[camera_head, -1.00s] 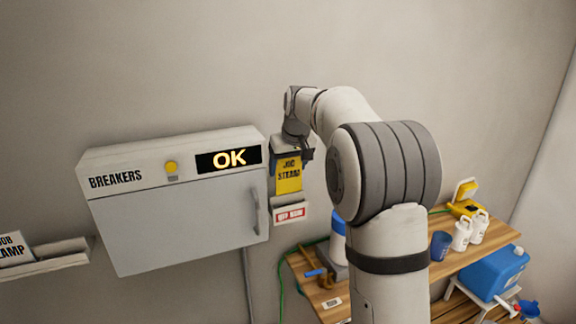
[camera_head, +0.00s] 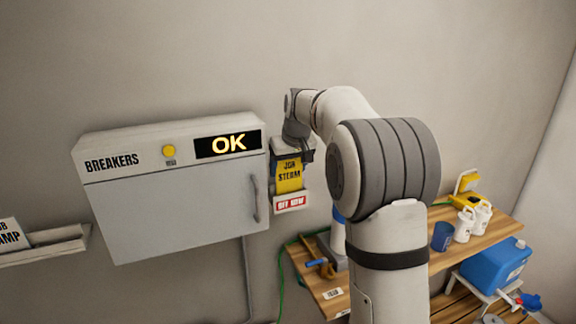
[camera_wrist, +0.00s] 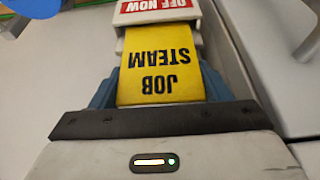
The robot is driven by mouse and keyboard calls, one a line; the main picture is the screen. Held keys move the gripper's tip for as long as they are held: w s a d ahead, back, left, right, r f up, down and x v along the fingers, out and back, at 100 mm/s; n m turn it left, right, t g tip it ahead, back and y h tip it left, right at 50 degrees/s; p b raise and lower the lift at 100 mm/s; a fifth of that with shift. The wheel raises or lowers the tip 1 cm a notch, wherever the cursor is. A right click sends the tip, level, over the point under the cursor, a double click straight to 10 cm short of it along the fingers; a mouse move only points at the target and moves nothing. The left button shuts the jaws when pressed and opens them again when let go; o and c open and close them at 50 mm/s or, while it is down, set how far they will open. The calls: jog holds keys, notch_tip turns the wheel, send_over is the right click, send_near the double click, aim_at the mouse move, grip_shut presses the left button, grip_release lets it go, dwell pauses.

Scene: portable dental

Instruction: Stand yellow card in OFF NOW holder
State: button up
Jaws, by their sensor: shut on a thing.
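The yellow card (camera_head: 289,175) reads JOB STEAM and hangs upright from my gripper (camera_head: 291,151). My gripper is shut on its upper end. The OFF NOW holder (camera_head: 291,203) is a small white wall holder with a red label, right of the breaker box. The card's lower end meets the holder's top in the head view. In the wrist view the card (camera_wrist: 160,66) runs from my gripper to the holder (camera_wrist: 158,10), its far end behind the holder's labelled front. How deep it sits is hidden.
The grey breaker box (camera_head: 180,215) with an OK display stands close on the left. A shelf (camera_head: 45,250) with another card is at the far left. Below right, a wooden table (camera_head: 470,240) carries jugs, a blue cup (camera_head: 443,237) and a yellow case. Bare wall lies above.

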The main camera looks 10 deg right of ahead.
jog(key=shift+f+b, duration=0.45)
jog(key=shift+f, duration=0.3)
dwell(0.5)
jog(key=o, duration=1.1)
